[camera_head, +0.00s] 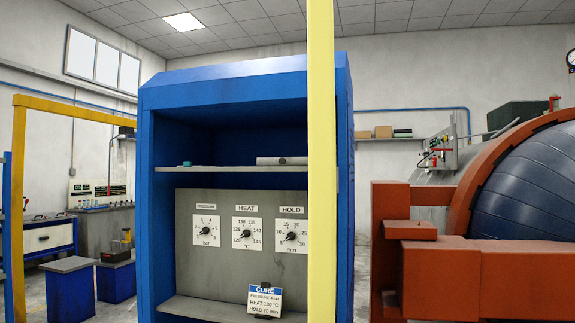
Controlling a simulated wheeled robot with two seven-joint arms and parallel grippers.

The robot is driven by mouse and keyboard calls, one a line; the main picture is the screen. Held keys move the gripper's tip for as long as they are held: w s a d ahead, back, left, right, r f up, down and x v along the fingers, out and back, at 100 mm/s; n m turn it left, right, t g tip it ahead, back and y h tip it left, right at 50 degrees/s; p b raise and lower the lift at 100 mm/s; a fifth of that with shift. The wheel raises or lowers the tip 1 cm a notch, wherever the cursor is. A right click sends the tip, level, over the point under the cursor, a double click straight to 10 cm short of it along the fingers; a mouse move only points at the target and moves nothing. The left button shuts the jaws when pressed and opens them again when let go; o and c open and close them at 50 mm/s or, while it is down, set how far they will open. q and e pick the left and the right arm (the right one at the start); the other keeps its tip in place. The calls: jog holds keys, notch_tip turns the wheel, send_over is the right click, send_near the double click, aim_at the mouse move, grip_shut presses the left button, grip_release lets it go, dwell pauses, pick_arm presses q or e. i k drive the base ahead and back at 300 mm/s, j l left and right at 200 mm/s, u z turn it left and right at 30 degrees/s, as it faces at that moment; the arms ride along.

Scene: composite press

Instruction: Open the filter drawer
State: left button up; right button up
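No drawer in view is marked as the filter drawer. A blue bench (36,256) at the far left has a white drawer-like front (48,238) with a small dark spot on it. It looks closed, but it is too small to tell whether it is the filter drawer. A blue cabinet (157,225) fills the middle, with a grey panel of pressure, heat and hold dials (247,234) and a cure card (265,300). No drawer front shows on its visible part. Neither of my grippers is in view.
A pale yellow post (320,150) stands close in front of the cabinet. A yellow frame (19,200) stands at the left. A large orange-rimmed vessel (530,185) with orange blocks (437,270) takes up the right. Blue stools (70,292) stand left of the cabinet.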

aim_at(299, 161)
jog(key=j+z, duration=0.15)
jog(key=z, duration=0.2)
jog(key=i+j+z, duration=0.1)
jog(key=z, duration=0.3)
jog(key=j+z, duration=0.35)
jog(key=k+j+z, duration=0.1)
jog(key=j+z, duration=0.15)
jog(key=j, duration=0.25)
jog(key=k+j+z, duration=0.2)
jog(key=j, duration=0.75)
jog(key=k+j, duration=0.15)
jog(key=j, duration=0.35)
jog(key=j+z, duration=0.1)
jog(key=j, duration=0.35)
jog(key=k, duration=0.1)
